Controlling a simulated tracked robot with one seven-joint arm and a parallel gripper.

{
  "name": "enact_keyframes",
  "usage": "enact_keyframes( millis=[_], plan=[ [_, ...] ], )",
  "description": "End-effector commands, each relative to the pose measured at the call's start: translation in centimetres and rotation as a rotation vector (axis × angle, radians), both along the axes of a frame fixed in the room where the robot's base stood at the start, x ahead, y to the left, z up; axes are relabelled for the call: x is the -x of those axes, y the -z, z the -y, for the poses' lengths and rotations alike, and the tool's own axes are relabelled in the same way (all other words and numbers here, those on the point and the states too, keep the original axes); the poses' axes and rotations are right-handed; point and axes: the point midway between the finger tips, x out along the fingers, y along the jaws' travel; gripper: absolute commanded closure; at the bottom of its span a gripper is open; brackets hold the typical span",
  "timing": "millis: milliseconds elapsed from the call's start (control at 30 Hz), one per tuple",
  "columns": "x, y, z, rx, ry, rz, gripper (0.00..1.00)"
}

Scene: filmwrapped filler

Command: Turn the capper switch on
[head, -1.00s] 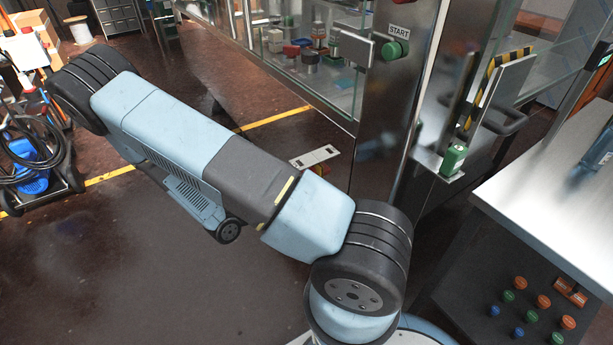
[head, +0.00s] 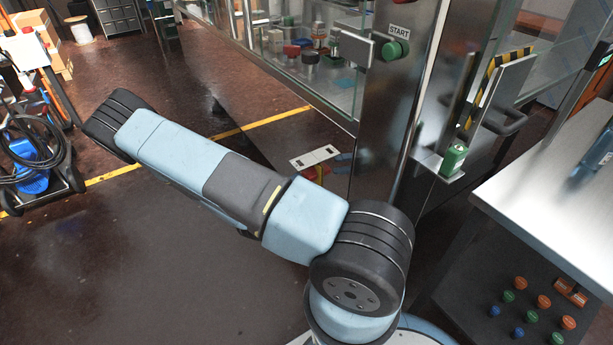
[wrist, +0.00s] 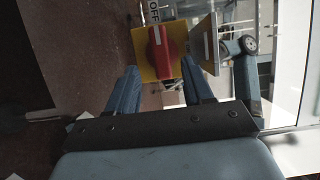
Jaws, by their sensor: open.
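The capper switch is a red knob (wrist: 165,55) on a yellow plate (wrist: 143,68) in the wrist view. A pale mark on the knob points toward the label reading OFF (wrist: 154,12). My gripper (wrist: 159,67) is open, with one blue finger on each side of the knob's lower end in the picture. I cannot tell whether the fingers touch it or how far short of it they stop. In the head view, a small red and yellow part (head: 321,172) shows under a white plate (head: 315,157), beyond my arm. My gripper is hidden there.
A metal plate (wrist: 205,45) stands close right of the switch in the wrist view. In the head view, a steel post (head: 385,120) carries a green START button (head: 394,48). A glass-walled machine (head: 300,55) stands behind. A metal-topped table (head: 555,190) is at right.

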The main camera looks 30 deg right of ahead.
Motion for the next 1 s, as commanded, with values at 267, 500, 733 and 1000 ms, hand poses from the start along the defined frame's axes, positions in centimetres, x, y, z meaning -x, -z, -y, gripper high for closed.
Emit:
enact_keyframes(
  millis=[267, 500, 733, 1000],
  plan=[
    [-1.7, 0.0, 3.8, 0.001, 0.002, 0.000, 0.49],
    [-2.3, 0.0, 5.1, 0.001, 0.001, 0.000, 0.49],
    [-2.3, 0.0, 5.2, 0.000, 0.001, -0.001, 0.49],
    [-2.3, 0.0, 5.2, 0.000, 0.001, 0.000, 0.70]
  ],
)
